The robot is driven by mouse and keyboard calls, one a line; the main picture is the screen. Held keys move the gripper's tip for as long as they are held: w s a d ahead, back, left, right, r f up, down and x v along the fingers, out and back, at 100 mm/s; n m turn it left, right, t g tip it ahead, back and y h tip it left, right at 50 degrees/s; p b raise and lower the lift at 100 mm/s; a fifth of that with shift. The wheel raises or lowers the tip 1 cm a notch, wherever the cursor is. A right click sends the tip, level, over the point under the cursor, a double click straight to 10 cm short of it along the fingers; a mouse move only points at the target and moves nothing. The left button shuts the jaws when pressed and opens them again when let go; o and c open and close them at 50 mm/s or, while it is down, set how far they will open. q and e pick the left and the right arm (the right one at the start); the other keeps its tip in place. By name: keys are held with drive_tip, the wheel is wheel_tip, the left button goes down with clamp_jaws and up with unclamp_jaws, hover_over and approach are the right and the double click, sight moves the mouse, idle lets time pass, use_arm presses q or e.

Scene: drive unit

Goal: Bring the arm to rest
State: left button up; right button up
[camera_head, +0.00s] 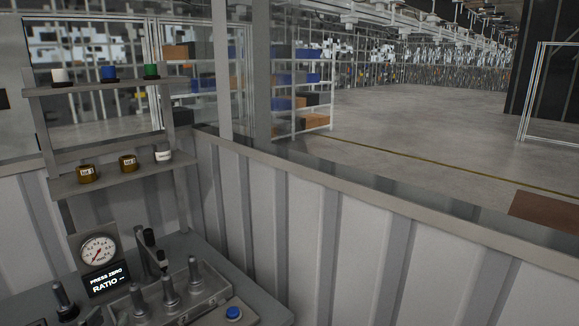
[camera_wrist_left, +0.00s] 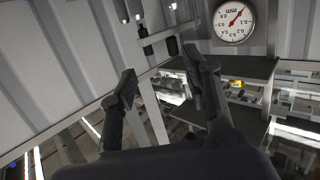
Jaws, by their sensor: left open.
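My left gripper (camera_wrist_left: 160,76) shows in the left wrist view with its two dark fingers spread apart. Nothing is between them. The round white dial gauge (camera_wrist_left: 235,20) with a red needle lies beyond the right finger, at the upper right. Dark slim parts among the posts there are too small to tell for certain as my gripper. My right gripper is in neither view.
A dark display (camera_head: 105,280) reads "PRESS ZERO" and "RATIO". Metal posts (camera_head: 168,290) and a blue button (camera_head: 233,313) are on the bench (camera_head: 262,312). A shelf (camera_head: 125,174) holds small jars. A ribbed wall (camera_head: 335,235) bounds the bench; open floor lies beyond it.

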use_arm(q)
drive_tip(key=s+d+f+m+g, duration=0.1)
drive_tip(key=s+d+f+g, duration=0.5)
drive_tip(key=s+d+f, duration=0.55)
drive_tip(key=s+d+f+g, duration=0.1)
drive_tip(key=s+d+g, duration=0.15)
drive_tip(key=s, duration=0.35)
drive_tip(key=s+d+f+m+g, duration=0.1)
drive_tip(key=s+d+g, duration=0.15)
drive_tip(key=s, duration=0.25)
drive_tip(key=s+d+f+g, duration=0.1)
drive_tip(key=s+d+g, duration=0.15)
drive_tip(key=s, duration=0.35)
wheel_tip(320, 180, down, 31)
drive_tip(key=s+b, duration=0.2)
drive_tip(key=b, duration=0.1)
drive_tip(key=s+a+f+g+b, duration=0.2)
drive_tip(key=s+f, duration=1.4)
drive_tip(key=f, duration=0.1)
drive_tip(key=shift+s+a+m+h+b, duration=0.25)
drive_tip(key=shift+s+m+h+b, duration=0.05)
drive_tip(key=shift+b, duration=0.05)
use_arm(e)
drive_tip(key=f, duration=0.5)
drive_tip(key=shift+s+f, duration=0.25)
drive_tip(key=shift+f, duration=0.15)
